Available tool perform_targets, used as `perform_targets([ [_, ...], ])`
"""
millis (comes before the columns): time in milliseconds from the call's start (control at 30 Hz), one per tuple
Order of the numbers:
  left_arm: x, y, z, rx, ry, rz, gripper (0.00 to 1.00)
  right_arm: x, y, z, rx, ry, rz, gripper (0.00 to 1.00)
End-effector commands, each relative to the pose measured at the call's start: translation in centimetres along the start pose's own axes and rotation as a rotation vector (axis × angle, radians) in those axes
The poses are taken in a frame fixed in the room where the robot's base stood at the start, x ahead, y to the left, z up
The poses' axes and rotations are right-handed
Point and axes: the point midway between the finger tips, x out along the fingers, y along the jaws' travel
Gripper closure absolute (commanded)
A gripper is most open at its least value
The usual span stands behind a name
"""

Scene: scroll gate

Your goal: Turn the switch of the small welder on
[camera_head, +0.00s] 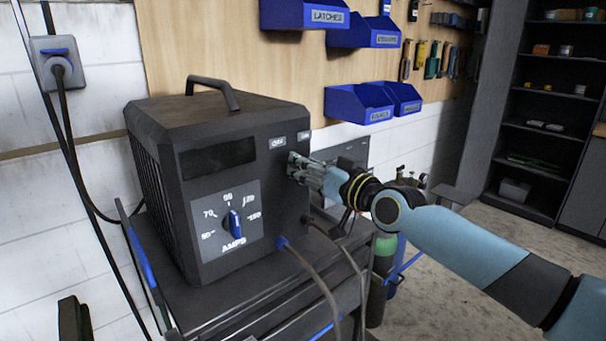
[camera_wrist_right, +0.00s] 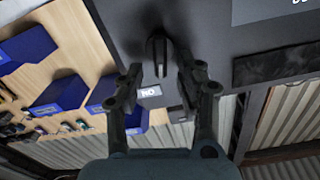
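The small welder (camera_head: 165,118) is a dark box with a carrying handle, standing on a cart at the left of the head view. Its front has a blue AMPS knob (camera_head: 235,223) on a grey dial plate. My right gripper (camera_head: 297,169) is at the right part of the welder's front, below small white labels, and hides the switch there. In the right wrist view, a dark upright switch lever (camera_wrist_right: 158,52) lies between the two spread fingertips, with gaps seen on both sides. A white label (camera_wrist_right: 150,92) reads ON upside down. My left gripper is not recognisable in view.
Cables hang from the welder's lower front. A wall socket (camera_head: 60,62) is at the left. Blue bins (camera_head: 360,103) and tools hang on the wooden board behind. Gas cylinders (camera_head: 382,268) stand beside the cart (camera_head: 205,322). A dark shelf (camera_head: 545,130) stands at the right; the floor before it is clear.

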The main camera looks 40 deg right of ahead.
Motion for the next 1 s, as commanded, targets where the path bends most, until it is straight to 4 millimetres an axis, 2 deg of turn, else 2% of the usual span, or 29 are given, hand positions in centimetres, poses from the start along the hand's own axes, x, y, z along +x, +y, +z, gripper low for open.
perform_targets([
  [133, 0.55, 0.03, 0.07, 0.0, 0.0, 0.0, 0.17, 1.15, -0.02, -0.02, 0.001, 0.001, -0.001, 0.64],
  [400, 0.5, 0.02, 0.07, 0.0, 0.0, 0.0, 0.17, 1.32, -0.06, -0.13, 0.0, 0.0, -0.001, 0.64],
  [467, 0.5, 0.02, 0.08, 0.0, -0.001, 0.0, 0.17, 1.31, -0.06, -0.13, 0.0, 0.0, -0.001, 0.69],
  [700, 0.5, 0.01, 0.08, 0.0, -0.001, 0.0, 0.17, 1.3, -0.06, -0.12, 0.0, 0.0, -0.001, 1.0],
  [900, 0.51, 0.0, 0.09, 0.0, -0.001, 0.0, 0.17, 1.3, -0.04, -0.11, 0.005, 0.0, -0.001, 1.0],
  [1000, 0.56, -0.01, 0.09, 0.0, -0.001, -0.001, 0.17, 1.3, 0.09, -0.08, 0.069, -0.001, -0.001, 1.0],
])
